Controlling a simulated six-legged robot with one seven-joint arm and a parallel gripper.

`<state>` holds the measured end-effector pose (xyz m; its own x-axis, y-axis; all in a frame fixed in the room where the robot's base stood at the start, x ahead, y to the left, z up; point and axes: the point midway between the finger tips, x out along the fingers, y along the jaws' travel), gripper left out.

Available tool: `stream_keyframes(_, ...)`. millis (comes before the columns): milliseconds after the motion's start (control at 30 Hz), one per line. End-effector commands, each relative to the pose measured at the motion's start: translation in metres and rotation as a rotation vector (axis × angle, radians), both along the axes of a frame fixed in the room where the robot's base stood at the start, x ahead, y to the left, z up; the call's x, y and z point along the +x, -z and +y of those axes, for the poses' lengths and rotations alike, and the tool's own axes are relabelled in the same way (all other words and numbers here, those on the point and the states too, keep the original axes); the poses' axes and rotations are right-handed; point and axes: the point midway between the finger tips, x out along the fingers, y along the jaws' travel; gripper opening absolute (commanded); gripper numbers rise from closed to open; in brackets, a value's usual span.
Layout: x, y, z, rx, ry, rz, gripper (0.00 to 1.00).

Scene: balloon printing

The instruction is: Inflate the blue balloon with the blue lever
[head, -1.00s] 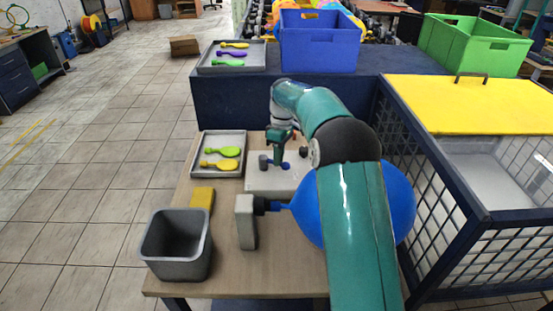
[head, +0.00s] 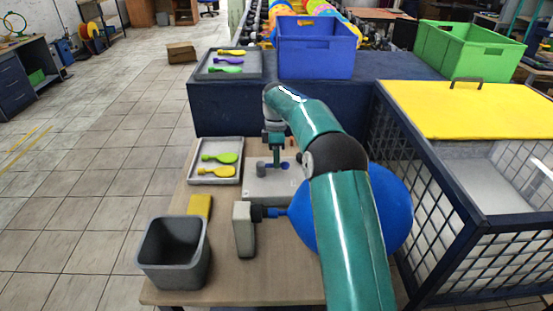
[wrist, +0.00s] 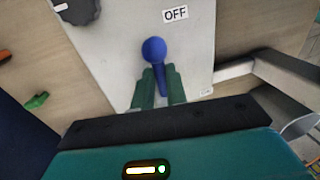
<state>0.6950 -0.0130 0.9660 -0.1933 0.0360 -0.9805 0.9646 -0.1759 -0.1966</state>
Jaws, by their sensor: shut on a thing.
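The blue balloon (head: 392,210) is large and round, swollen on the nozzle (head: 268,212) of the grey inflating post (head: 244,230). My arm hides its middle. The blue lever stands on the pale control panel (head: 262,190); its round knob (wrist: 154,49) shows in the wrist view beyond my fingertips. My gripper (wrist: 159,88) is shut on the lever's stem, with one green finger on each side. In the head view my gripper (head: 275,158) is over the panel. An OFF label (wrist: 175,14) is above the knob in the wrist view; a smaller label near the opposite edge is unreadable.
A grey tray (head: 232,180) with green and yellow balloons is left of the panel. A grey open bin (head: 148,262) and a yellow block (head: 200,206) are at the table's left. Blue (head: 315,68) and green (head: 452,66) crates stand behind. A yellow-lidded mesh cage (head: 460,105) borders the right.

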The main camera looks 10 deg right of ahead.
Motion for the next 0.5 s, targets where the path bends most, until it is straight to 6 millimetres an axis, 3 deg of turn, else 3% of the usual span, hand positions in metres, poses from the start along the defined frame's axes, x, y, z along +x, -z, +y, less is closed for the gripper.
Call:
stream_keyframes(167,0.0008,-0.0014,-0.0006,-0.002,0.000,-0.005,0.00)
stream_keyframes(200,0.0008,-0.0014,-0.0007,-0.002,0.000,-0.005,0.18)
stream_keyframes(300,0.0007,-0.0011,-0.0005,-0.002,0.000,-0.004,0.36)
stream_keyframes(500,0.0004,-0.0005,-0.0002,-0.002,0.001,-0.003,0.36)
